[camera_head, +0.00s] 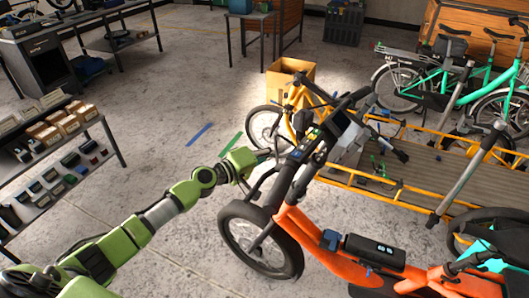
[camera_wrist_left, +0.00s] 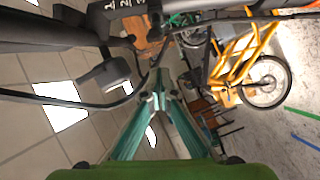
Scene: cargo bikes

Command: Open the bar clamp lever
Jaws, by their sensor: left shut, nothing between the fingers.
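My left gripper (camera_head: 266,156) is beside the handlebar and front column of the orange cargo bike (camera_head: 335,262), just left of them. In the left wrist view its two teal fingers (camera_wrist_left: 160,92) meet at the tips with nothing between them. A dark grey lever-like part (camera_wrist_left: 107,74) shows left of the fingertips in that view, apart from them, near a thick dark bar (camera_wrist_left: 45,32). I cannot tell for certain that this part is the bar clamp lever. The handlebar (camera_head: 345,104) is dark and angled. My right gripper is not seen.
A yellow cargo bike (camera_head: 365,180) stands close behind the orange one. A green bike (camera_head: 480,78) is at the back right. A cardboard box (camera_head: 290,75) stands behind the handlebar. A shelf (camera_head: 112,137) with small boxes is at the left. The floor between shelf and bike is clear.

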